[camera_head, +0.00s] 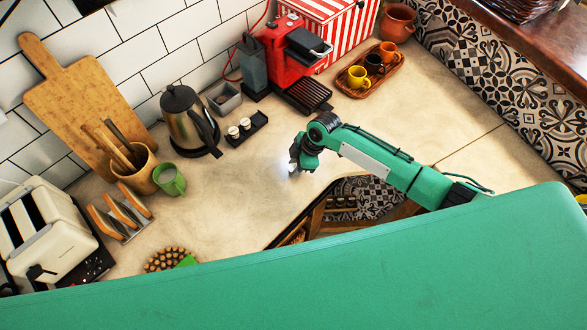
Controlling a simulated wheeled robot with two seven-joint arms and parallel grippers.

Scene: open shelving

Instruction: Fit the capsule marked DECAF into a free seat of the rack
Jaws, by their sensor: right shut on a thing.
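A small black rack (247,130) stands on the counter, right of the steel kettle. Two capsules with pale tops, the left one (233,132) and the middle one (245,123), sit in it. Its right end looks free. My right gripper (295,167) reaches in from the right and is low over the counter, to the right of and nearer than the rack. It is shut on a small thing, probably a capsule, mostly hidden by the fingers. No DECAF marking can be read on any capsule. My left gripper is not in view.
The kettle (182,112) stands close left of the rack, and the red coffee machine (287,58) behind right. A tray with cups (371,74) lies further right. The counter between gripper and rack is clear. An open recess (340,203) lies below the counter's front edge.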

